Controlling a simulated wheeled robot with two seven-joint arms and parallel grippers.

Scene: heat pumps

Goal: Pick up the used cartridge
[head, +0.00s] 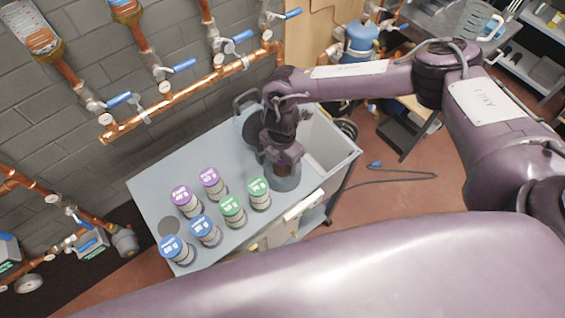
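My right gripper (284,168) points down over the right part of the grey cart top. Its fingertips are at or inside a grey round housing (287,184). The fingers are largely hidden, so I cannot tell whether they are open or shut, or whether they hold anything. I cannot make out a used cartridge there. Several cartridges with coloured tops stand upright to the left: two purple (187,202), two green (233,211) and two blue (175,250). My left gripper is out of view.
The grey cart top (150,188) has a dark round spot (168,227) at its left and an open basin (328,145) at its right. A dark round lid-like part (256,128) lies behind my gripper. Copper pipes with blue-handled valves (180,66) line the wall.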

